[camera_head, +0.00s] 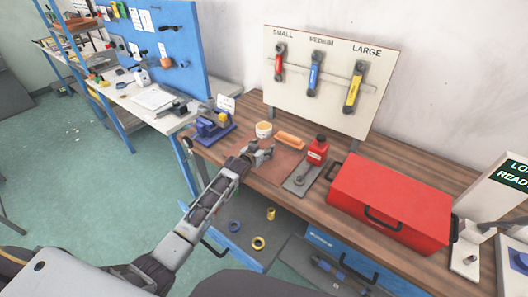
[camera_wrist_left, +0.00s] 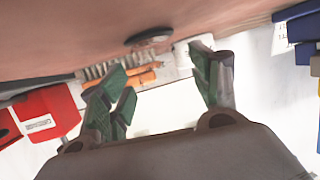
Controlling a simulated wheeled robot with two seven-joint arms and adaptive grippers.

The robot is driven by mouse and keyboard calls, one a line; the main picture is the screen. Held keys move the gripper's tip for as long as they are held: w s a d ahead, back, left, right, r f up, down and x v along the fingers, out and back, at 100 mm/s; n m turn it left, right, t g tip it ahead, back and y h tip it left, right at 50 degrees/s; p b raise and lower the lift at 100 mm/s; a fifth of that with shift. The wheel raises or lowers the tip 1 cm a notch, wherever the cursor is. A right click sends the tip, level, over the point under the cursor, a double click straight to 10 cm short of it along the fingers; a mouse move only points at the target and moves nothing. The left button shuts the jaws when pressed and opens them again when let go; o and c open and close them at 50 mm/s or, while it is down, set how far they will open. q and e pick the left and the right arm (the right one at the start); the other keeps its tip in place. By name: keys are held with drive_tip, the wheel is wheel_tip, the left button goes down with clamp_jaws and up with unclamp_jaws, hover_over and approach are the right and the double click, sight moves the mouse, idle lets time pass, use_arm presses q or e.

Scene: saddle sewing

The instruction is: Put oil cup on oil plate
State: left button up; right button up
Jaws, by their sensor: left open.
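A red can with a white label and dark cap (camera_head: 317,150), which looks like the oil cup, stands upright at the back edge of a flat grey plate (camera_head: 291,186). I cannot tell whether its base is on the plate or just behind it. A dark grey tool lies on the plate. The red can also shows at the left of the left wrist view (camera_wrist_left: 52,108). My left gripper (camera_head: 265,150) is open over the brown mat, left of the can and apart from it. Its fingers (camera_wrist_left: 165,88) hold nothing. My right gripper is out of view.
A blue vise-like tool (camera_head: 212,127) is at the left. A large red toolbox (camera_head: 391,200) blocks the right side of the bench.

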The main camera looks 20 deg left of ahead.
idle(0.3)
use_arm(q)
drive_tip(key=c, duration=1.2)
drive_tip(key=shift+r, duration=0.15)
wheel_tip(320, 180, up, 10)
drive_tip(key=shift+b, duration=0.3)
